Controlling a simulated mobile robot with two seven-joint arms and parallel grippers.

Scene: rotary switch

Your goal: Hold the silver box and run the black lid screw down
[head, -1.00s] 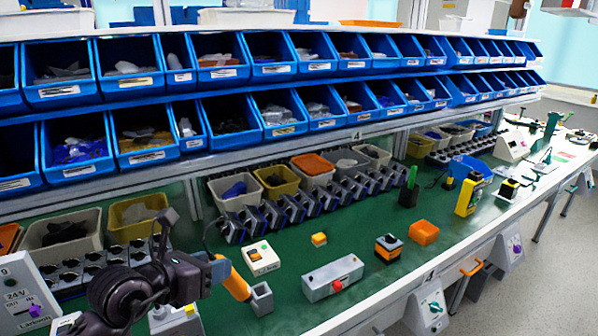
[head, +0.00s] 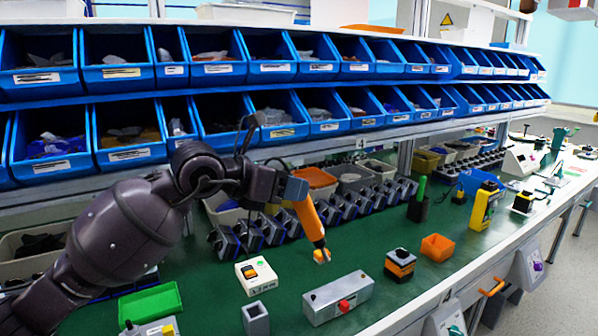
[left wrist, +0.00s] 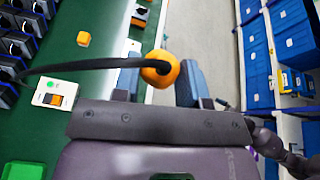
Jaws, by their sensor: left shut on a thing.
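The silver box (head: 335,301), with a red button on its front, lies on the green bench top. My left gripper (head: 296,190) is shut on an orange screwdriver (head: 310,220). The screwdriver points down and slightly right, up and behind the silver box and apart from it. Its lower end overlaps a small orange-yellow block (head: 321,257), so I cannot tell if they touch. In the left wrist view, the screwdriver's round orange end (left wrist: 160,70) with a black cable sits between the blue fingers. My right gripper is not in view.
A white switch box (head: 256,274), a hollow grey holder (head: 256,322) and a green box (head: 150,303) lie left of the silver box. A black-orange box (head: 400,264) and an orange bin (head: 437,247) stand to its right. Blue bins (head: 230,118) line the back.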

